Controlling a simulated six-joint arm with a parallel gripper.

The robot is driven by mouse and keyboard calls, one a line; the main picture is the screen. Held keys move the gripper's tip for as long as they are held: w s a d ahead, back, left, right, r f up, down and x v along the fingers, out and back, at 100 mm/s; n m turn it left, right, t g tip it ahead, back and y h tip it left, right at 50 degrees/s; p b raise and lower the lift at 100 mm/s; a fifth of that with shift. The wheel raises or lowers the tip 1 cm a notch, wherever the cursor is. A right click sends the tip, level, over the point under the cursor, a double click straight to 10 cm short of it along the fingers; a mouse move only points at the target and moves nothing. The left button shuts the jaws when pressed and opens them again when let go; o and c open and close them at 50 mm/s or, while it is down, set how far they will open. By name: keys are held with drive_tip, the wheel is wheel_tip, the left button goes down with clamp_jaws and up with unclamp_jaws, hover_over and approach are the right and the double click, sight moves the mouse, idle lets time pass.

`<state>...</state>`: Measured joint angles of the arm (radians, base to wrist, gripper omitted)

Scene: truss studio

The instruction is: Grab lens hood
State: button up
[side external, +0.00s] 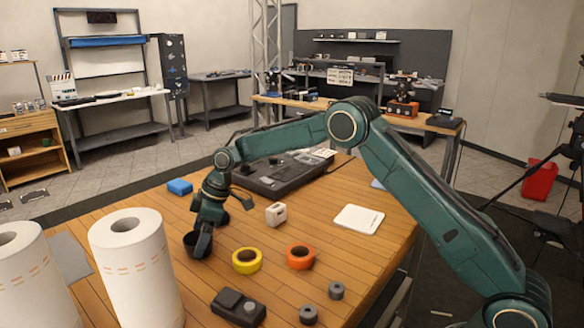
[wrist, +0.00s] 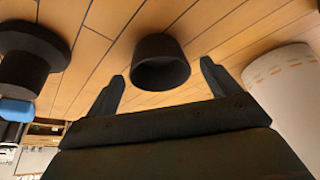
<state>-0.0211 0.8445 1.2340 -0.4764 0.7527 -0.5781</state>
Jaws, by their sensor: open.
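The lens hood appears to be the black, tapered cup-like piece (wrist: 160,64) on the wooden table. In the wrist view it lies between and just beyond the two fingertips of my gripper (wrist: 162,74), with a gap on each side. My gripper is open and empty. In the side view my gripper (side external: 203,238) is low over the table and partly covers the dark hood (side external: 190,243). Whether a finger touches the hood cannot be told there.
A black flanged piece (wrist: 30,60) stands to the left in the wrist view, near a blue block (side external: 180,187). Paper rolls (side external: 135,262) stand left in the side view. Yellow tape (side external: 247,260), orange tape (side external: 300,256) and a white-topped box (side external: 276,214) are to the right.

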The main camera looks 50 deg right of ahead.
drive_tip(key=shift+x, duration=1)
drive_tip(key=shift+c, duration=0.4)
drive_tip(key=c, duration=0.9)
